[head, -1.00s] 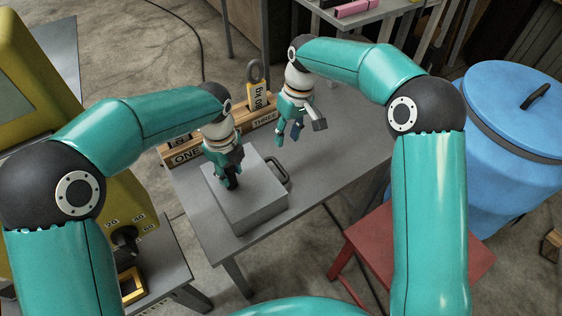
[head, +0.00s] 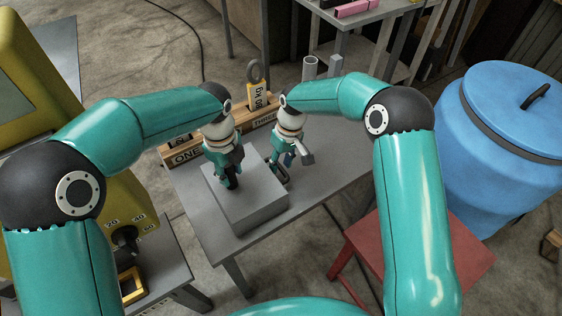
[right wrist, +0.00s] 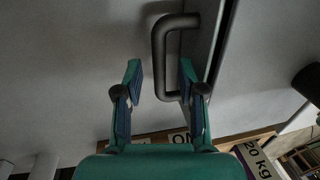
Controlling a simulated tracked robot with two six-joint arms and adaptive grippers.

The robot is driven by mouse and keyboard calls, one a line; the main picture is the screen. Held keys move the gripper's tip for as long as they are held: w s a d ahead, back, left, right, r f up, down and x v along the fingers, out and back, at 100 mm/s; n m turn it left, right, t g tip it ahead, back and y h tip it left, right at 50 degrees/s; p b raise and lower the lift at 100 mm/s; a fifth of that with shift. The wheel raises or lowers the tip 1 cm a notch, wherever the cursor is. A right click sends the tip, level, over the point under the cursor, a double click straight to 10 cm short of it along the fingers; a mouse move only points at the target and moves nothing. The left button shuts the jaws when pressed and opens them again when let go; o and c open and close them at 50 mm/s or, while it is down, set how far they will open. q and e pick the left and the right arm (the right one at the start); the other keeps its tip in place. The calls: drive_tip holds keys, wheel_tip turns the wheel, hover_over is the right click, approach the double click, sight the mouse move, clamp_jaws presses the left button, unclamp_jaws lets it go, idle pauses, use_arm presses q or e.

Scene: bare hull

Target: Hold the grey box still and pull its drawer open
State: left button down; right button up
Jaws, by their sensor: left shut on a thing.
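The grey box (head: 258,203) sits on the grey table in the head view. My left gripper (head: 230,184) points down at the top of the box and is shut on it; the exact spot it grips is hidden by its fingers. The drawer's dark handle (head: 281,177) sticks out from the box's right side. My right gripper (head: 284,160) is beside that handle. In the right wrist view its two fingers (right wrist: 159,78) are apart, with the bar handle (right wrist: 159,58) between them. I cannot tell whether either finger touches it. The drawer looks closed.
The table (head: 335,165) is clear to the right. A red stool (head: 420,250) and blue barrel (head: 510,150) stand beyond.

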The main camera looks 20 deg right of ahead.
clamp_jaws()
drive_tip(key=shift+d, duration=0.1)
drive_tip(key=w+d, duration=0.1)
drive_tip(key=d, duration=0.2)
drive_tip(key=w+d, duration=0.1)
drive_tip(key=d, duration=0.2)
drive_tip(key=w+d, duration=0.1)
drive_tip(key=d, duration=0.3)
drive_tip(key=shift+w, duration=0.15)
unclamp_jaws()
drive_tip(key=shift+r, duration=0.1)
